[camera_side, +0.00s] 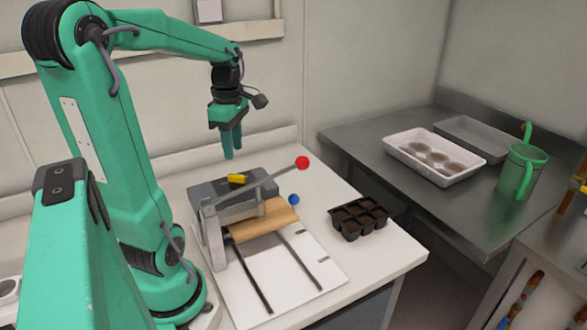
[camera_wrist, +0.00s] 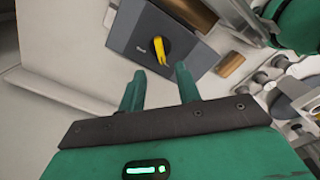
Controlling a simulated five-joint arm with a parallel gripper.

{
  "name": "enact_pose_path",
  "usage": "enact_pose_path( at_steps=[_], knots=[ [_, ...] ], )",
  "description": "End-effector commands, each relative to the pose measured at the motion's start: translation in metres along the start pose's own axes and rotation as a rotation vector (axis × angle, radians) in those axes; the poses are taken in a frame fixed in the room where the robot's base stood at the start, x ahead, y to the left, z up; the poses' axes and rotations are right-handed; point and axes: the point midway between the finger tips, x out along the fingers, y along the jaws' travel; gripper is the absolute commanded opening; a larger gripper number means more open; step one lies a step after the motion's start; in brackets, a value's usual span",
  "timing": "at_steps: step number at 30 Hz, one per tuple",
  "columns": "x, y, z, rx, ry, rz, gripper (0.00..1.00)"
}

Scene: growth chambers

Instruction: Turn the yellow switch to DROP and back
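The yellow switch (camera_side: 237,178) sits on top of a grey box (camera_side: 207,190) at the back of the white bench. In the wrist view the yellow switch (camera_wrist: 161,50) is a bar on a round black dial. Small white lettering beside the dial is too small to read for sure. My gripper (camera_side: 232,155) hangs fingers down above the box, apart from the switch. In the wrist view my gripper (camera_wrist: 160,69) has its two green fingers spread with nothing between them, and the switch shows just beyond the tips.
A lever with a red knob (camera_side: 302,163) slants up beside the switch. A wooden block (camera_side: 264,219) lies below it, with a blue knob (camera_side: 294,199) near. A black seedling tray (camera_side: 359,217) is to the right. A metal bench holds a white tray (camera_side: 462,175) and green can (camera_side: 520,175).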

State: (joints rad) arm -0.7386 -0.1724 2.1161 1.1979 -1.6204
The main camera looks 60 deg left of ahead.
Motion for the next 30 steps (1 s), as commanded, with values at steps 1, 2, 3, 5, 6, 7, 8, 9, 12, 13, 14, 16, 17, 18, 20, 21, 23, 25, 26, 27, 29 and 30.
enact_pose_path(
  at_steps=[1,2,3,5,6,7,8,9,12,13,14,16,17,18,20,21,23,25,26,27,29,30],
  knots=[
    [0.003,0.0,0.0,0.001,0.0,-0.001,0.33],
    [0.004,0.0,0.0,0.001,0.0,-0.002,0.33],
    [0.007,0.0,0.0,0.002,0.0,-0.003,0.33],
    [0.012,0.0,0.0,0.002,0.0,-0.003,0.33],
    [0.016,0.0,0.0,0.002,0.0,-0.003,0.33],
    [0.019,-0.001,0.0,0.002,0.0,-0.004,0.33],
    [0.023,-0.001,0.0,0.002,0.0,-0.004,0.33],
    [0.027,-0.001,0.0,0.003,0.0,-0.003,0.33],
    [0.04,-0.001,0.0,0.003,0.0,-0.005,0.33],
    [0.044,-0.001,0.0,0.003,0.0,-0.004,0.33],
    [0.048,-0.001,0.0,0.003,0.0,-0.004,0.33],
    [0.056,-0.001,0.0,0.003,0.0,-0.003,0.33],
    [0.059,-0.001,0.0,0.003,0.0,-0.004,0.33],
    [0.063,0.0,0.0,0.003,0.0,-0.003,0.33],
    [0.068,-0.001,0.0,0.003,0.0,-0.004,0.33],
    [0.07,-0.001,0.0,0.003,0.0,-0.002,0.33],
    [0.073,0.0,0.0,0.003,0.0,-0.001,0.33],
    [0.075,0.0,0.0,0.003,0.0,-0.001,0.33],
    [0.076,0.0,0.0,0.003,0.0,-0.001,0.33],
    [0.076,0.0,0.0,0.003,0.0,0.0,0.33],
    [0.076,0.0,0.0,0.003,0.0,0.0,0.33],
    [0.076,0.0,0.0,0.003,0.0,0.0,0.33]
  ],
)
